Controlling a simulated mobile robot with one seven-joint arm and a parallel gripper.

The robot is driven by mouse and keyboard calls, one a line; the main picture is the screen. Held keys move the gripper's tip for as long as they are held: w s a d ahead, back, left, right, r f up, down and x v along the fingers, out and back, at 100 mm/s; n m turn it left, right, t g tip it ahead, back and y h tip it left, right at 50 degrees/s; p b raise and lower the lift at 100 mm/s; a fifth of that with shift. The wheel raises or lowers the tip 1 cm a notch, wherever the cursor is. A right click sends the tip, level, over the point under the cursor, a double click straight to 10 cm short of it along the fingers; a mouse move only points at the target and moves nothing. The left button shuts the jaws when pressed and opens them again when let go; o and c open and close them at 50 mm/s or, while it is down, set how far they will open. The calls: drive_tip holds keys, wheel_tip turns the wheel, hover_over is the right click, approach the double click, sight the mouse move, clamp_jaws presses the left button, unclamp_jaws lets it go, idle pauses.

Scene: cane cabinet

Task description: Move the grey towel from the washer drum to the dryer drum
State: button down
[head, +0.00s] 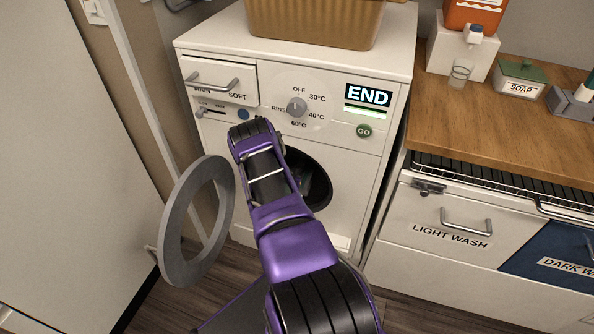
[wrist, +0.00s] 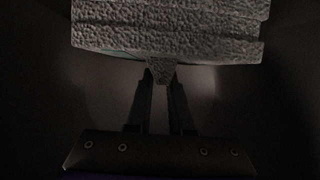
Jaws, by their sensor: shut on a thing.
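The white washer (head: 355,185) stands in the middle of the head view, its display reading END. Its round door (head: 172,225) is swung open to the left. My arm reaches into the dark washer drum (head: 318,180), and the arm hides much of the opening. In the wrist view the grey towel (wrist: 170,30) is a folded, rough-textured block ahead of the fingers. My gripper (wrist: 161,85) is shut on a small hanging piece of the towel. The surroundings there are dark. No dryer is recognisable in either view.
A woven basket (head: 315,22) sits on the washer. To the right is a wooden counter (head: 480,125) with a soap box (head: 520,80), a glass (head: 459,75) and a dispenser. Below are LIGHT WASH (head: 445,225) and DARK WASH bins. A pale panel fills the left.

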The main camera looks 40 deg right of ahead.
drive_tip(key=shift+r+p, duration=0.9)
drive_tip(key=shift+r, duration=0.9)
drive_tip(key=s+a+p, duration=0.2)
drive_tip(key=s+a, duration=0.4)
drive_tip(key=a, duration=0.5)
drive_tip(key=s+a+p, duration=0.3)
drive_tip(key=s+a, duration=0.3)
drive_tip(key=a, duration=0.6)
idle(1.8)
drive_tip(key=shift+s+a+f, duration=0.1)
drive_tip(key=shift+f, duration=0.05)
